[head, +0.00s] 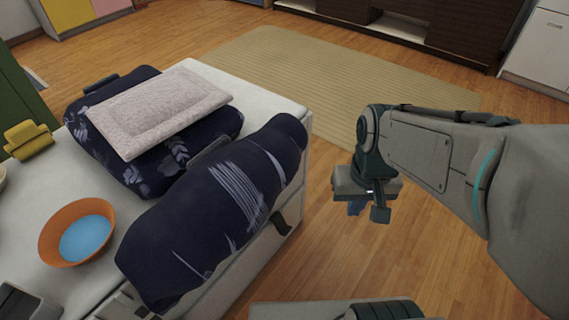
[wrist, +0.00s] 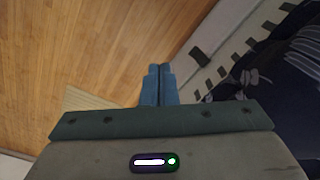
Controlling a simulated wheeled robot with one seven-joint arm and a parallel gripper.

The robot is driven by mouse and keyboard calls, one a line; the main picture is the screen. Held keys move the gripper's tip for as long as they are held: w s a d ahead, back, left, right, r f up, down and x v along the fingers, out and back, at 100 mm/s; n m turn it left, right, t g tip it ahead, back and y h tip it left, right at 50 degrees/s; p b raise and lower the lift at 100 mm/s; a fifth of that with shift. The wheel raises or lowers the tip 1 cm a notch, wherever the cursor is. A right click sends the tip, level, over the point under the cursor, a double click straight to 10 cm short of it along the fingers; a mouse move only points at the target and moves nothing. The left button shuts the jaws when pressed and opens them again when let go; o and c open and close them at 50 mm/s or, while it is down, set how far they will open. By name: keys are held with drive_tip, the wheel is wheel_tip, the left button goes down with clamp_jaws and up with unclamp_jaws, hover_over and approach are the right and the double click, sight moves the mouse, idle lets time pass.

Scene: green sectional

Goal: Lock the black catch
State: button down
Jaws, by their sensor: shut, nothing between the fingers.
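A small black piece (head: 280,223) sits on the side of the white chest-like unit (head: 262,258), below its top edge; it looks like the catch. In the wrist view a dark piece (wrist: 200,57) shows on the pale side, likely the same catch; whether it is locked I cannot tell. My gripper (head: 355,208) hangs over the wooden floor, right of the unit and apart from it. In the wrist view its blue fingers (wrist: 158,85) are together and empty, left of and below the dark piece.
Dark blue patterned cushions (head: 218,212) lie on the unit, one overhanging its right side. A pale folded cloth (head: 155,105) lies on the far one. An orange bowl (head: 60,235) stands left. A beige rug (head: 330,75) covers floor behind; bare floor surrounds my gripper.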

drive_tip(key=w+a+f+m+g+y+b, duration=0.25)
drive_tip(key=f+y, duration=0.25)
drive_tip(key=f, duration=0.4)
drive_tip(key=w+a+f+m+g+y+b, duration=0.2)
drive_tip(key=w+f+m+y, duration=0.15)
drive_tip(key=f, duration=0.45)
drive_tip(key=w+a+f+m+g+y+b, duration=0.25)
drive_tip(key=f+y, duration=0.35)
drive_tip(key=f, duration=0.3)
drive_tip(key=m+t+y+b, duration=0.3)
drive_tip(key=m+t+b, duration=0.1)
drive_tip(key=m+t, duration=1.45)
approach(282, 224)
wheel_tip(282, 224, down, 6)
drive_tip(key=n+t, duration=0.1)
drive_tip(key=shift+s+d+t, duration=0.35)
drive_tip(key=shift+s+d, duration=0.15)
drive_tip(key=shift+r, duration=0.1)
drive_tip(key=b+x, duration=0.3)
drive_tip(key=x, duration=0.7)
drive_tip(key=shift+r, duration=0.2)
